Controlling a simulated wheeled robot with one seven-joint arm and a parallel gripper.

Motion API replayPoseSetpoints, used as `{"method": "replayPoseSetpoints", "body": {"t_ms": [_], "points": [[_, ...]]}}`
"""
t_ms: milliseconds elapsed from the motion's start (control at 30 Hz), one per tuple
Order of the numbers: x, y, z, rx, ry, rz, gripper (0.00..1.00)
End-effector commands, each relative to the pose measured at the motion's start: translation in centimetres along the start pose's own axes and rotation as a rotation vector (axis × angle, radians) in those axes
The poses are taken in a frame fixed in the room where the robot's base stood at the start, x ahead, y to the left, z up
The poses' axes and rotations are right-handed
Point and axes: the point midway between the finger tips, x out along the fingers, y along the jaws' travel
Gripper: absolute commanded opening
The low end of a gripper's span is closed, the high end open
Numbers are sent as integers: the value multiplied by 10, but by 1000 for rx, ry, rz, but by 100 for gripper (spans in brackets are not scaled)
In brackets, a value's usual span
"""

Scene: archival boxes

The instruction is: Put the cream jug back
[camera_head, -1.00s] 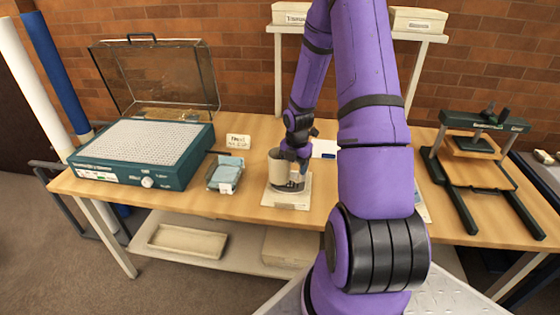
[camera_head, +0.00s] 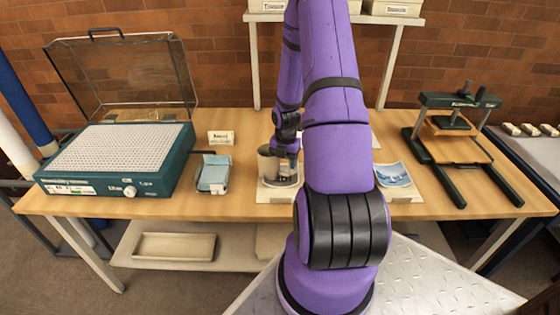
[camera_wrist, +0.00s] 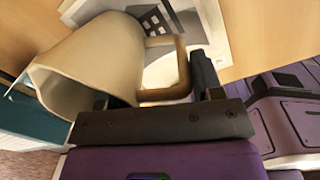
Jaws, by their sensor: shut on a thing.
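The cream jug (camera_head: 268,166), beige with a squared handle, is at the middle of the table in the head view. In the wrist view the jug (camera_wrist: 95,62) is large and tilted in the picture, its open mouth at lower left. My gripper (camera_wrist: 165,97) is shut on the jug at its handle side; the exact grip is partly hidden. In the head view my gripper (camera_head: 287,150) is at the jug's upper right. A pale card (camera_head: 277,196) with a dark printed picture is under the jug. I cannot tell whether the jug touches it.
A green perforated-top case (camera_head: 120,158) with a raised clear lid stands left. A small blue-grey tray (camera_head: 213,173) and a label card (camera_head: 221,138) lie beside it. A blue picture card (camera_head: 392,175) and a green press (camera_head: 455,145) are right. A shelf (camera_head: 395,20) with boxes stands behind.

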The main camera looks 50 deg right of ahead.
Motion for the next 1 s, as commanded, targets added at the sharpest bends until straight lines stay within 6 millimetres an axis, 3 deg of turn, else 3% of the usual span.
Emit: {"method": "replayPoseSetpoints", "body": {"t_ms": [233,267,367,733,1000], "points": [[3,0,0,0,0,-1,19],[3,0,0,0,0,-1,65],[2,0,0,0,0,0,86],[-2,1,0,0,-1,1,86],[-41,1,1,1,-3,2,86]]}}
